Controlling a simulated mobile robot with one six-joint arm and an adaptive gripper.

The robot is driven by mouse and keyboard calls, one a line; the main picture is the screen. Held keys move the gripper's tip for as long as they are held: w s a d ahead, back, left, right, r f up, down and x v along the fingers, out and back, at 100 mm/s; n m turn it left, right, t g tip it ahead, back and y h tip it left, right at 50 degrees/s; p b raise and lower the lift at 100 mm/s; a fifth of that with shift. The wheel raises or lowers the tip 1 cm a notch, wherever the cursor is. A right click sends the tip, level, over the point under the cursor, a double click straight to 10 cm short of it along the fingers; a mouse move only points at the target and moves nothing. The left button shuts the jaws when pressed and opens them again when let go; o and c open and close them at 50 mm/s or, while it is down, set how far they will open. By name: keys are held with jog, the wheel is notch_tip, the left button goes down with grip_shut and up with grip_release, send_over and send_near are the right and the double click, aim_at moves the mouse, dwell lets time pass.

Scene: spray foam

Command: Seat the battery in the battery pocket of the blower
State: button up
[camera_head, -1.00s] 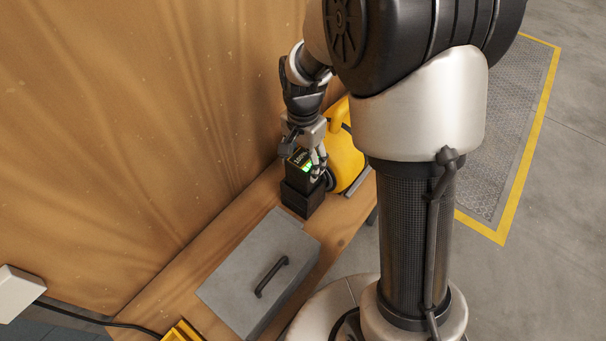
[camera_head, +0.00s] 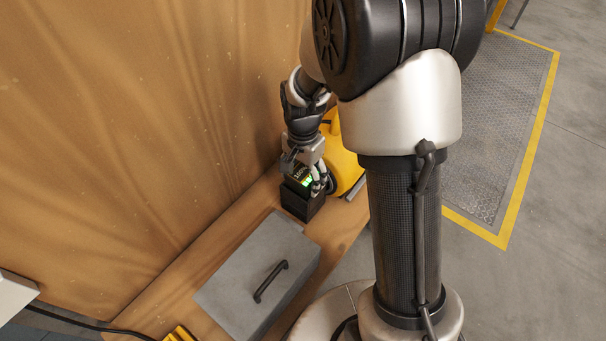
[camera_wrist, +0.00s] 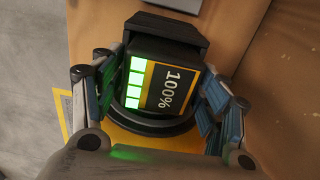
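The battery (camera_head: 300,178) is a dark block with green lit bars and a yellow-edged label. In the wrist view the battery (camera_wrist: 165,85) shows "100%" and several green bars. My gripper (camera_head: 308,180) is above it, with fingers (camera_wrist: 160,95) closed along two opposite sides. The battery's lower part is hidden in the black box-shaped pocket (camera_head: 301,207), whose dark rim (camera_wrist: 165,27) shows behind it in the wrist view. I cannot tell if it is fully down. The yellow blower (camera_head: 346,169) stands beside the pocket, partly hidden by my arm.
A grey case with a black handle (camera_head: 240,268) lies on the wooden bench (camera_head: 180,289) in front of the pocket. A brown curtain (camera_head: 130,130) hangs close along the left side. Something yellow (camera_head: 180,334) is at the bottom edge.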

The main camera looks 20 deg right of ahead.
jog(key=shift+o, duration=1)
notch_tip(320, 180, up, 12)
jog(key=p, duration=0.3)
jog(key=s+r+n+t, duration=0.2)
jog(key=s+r+n, duration=0.3)
jog(key=s, duration=0.5)
jog(key=s+r+n+t, duration=0.2)
jog(key=s+r+n, duration=0.3)
jog(key=s+r, duration=0.3)
jog(key=s, duration=0.3)
jog(key=shift+s+n+t, duration=0.2)
jog(key=shift+n+t, duration=0.1)
jog(key=shift+n, duration=0.1)
jog(key=shift+d, duration=0.1)
